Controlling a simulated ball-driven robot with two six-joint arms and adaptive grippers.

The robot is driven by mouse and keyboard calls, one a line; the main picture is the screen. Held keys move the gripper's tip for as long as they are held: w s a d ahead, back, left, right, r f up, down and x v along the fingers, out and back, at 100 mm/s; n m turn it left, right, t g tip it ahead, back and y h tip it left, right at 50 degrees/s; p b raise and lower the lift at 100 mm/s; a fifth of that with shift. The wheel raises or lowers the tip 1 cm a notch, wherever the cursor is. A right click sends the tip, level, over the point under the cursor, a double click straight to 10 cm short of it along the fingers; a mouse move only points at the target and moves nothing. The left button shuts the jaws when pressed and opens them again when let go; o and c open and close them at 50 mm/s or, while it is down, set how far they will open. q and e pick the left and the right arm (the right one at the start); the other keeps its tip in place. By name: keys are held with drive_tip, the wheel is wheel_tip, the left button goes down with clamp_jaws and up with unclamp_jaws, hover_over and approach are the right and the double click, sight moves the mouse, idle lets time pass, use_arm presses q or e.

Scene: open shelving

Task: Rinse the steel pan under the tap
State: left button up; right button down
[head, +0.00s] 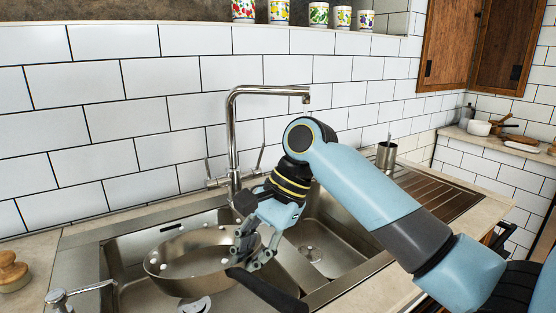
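The steel pan (190,284) is in the left basin of the sink (118,252), with its dark handle (270,291) pointing to the lower right across the front edge. White spots show in and around the pan. My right gripper (254,255) is at the pan's right rim, close to the handle's root. Its fingers overlap the pan, and I cannot tell whether they grip it. The tall chrome tap (232,140) stands behind the sink, and its spout ends up and right of the pan. My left gripper is out of view.
A smaller spout (85,290) stands at the front left, near a wooden-handled brush (12,272). The right basin (325,240) looks empty apart from white spots. A steel cup (386,155) stands by the ribbed drainboard (435,193). Patterned cups (318,15) line the ledge above.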

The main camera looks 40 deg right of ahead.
drive_tip(key=w+d+r+m+t+p, duration=0.1)
drive_tip(key=w+d+r+m+p, duration=0.1)
drive_tip(key=w+d+r+p, duration=0.1)
drive_tip(key=shift+w+d+p, duration=0.15)
drive_tip(key=shift+p, duration=0.55)
use_arm(q)
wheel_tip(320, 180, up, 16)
drive_tip(key=p, duration=1)
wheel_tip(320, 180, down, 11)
drive_tip(key=b, duration=1)
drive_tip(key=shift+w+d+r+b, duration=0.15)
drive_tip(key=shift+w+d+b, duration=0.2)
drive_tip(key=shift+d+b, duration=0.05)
use_arm(e)
drive_tip(key=w+d+m+t+h, duration=0.1)
drive_tip(key=w+d, duration=0.3)
drive_tip(key=d, duration=0.6)
drive_tip(key=w+d+r+m+t+h, duration=0.1)
drive_tip(key=w+d+m, duration=0.3)
drive_tip(key=d, duration=0.6)
drive_tip(key=shift+w+d+m, duration=0.3)
drive_tip(key=shift+w+d, duration=0.1)
drive_tip(key=shift+w, duration=0.1)
use_arm(q)
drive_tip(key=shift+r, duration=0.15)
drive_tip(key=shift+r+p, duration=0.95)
drive_tip(key=shift+p, duration=0.15)
use_arm(e)
drive_tip(key=shift+s+d, duration=0.25)
drive_tip(key=shift+s, duration=0.3)
